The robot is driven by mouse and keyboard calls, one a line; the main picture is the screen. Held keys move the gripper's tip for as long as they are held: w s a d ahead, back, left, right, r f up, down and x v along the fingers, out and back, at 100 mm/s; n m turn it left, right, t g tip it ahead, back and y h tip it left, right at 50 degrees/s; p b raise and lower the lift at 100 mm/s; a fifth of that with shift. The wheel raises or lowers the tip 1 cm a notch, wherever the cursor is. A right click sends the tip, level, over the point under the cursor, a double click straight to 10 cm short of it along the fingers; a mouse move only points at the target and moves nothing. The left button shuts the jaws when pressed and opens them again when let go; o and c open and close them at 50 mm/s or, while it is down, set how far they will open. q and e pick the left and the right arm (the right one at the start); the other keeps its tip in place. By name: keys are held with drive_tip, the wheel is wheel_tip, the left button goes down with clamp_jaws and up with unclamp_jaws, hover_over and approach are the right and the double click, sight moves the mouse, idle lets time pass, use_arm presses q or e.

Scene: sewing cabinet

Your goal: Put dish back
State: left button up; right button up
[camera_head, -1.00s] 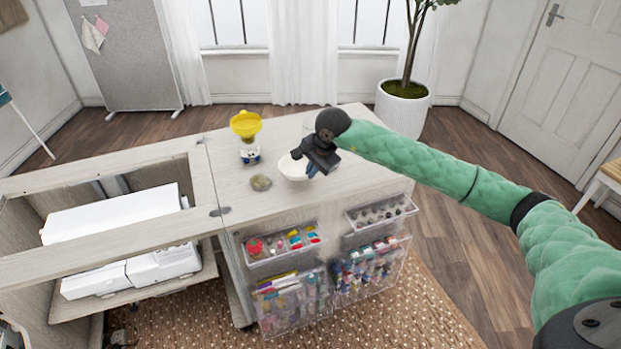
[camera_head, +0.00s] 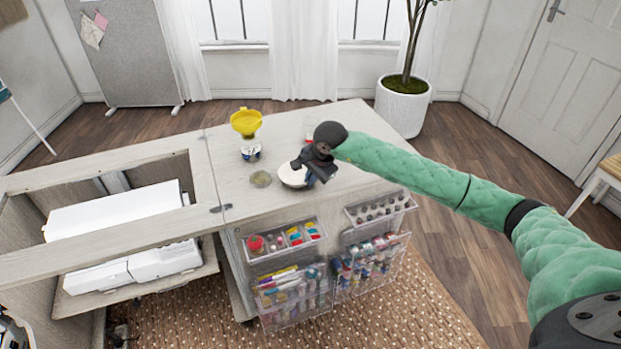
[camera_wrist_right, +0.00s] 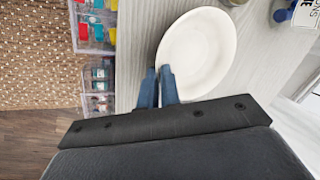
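My right gripper (camera_head: 309,180) is at the dish's right side. In the right wrist view its two blue fingers (camera_wrist_right: 158,87) are close together at the rim of the dish (camera_wrist_right: 200,52), one outside and one over the inside, so they look shut on the rim. My left gripper is not in view.
A yellow bowl-shaped item (camera_head: 246,122) above a blue-and-white jar (camera_head: 250,152) stands behind the dish. A small greenish disc (camera_head: 260,179) lies left of it. Clear bins (camera_head: 290,290) hang on the front. The sewing machine bay (camera_head: 110,225) is open at left.

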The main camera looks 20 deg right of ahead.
drive_tip(key=o, duration=0.4)
drive_tip(key=shift+c, duration=0.2)
drive_tip(key=shift+r, duration=0.1)
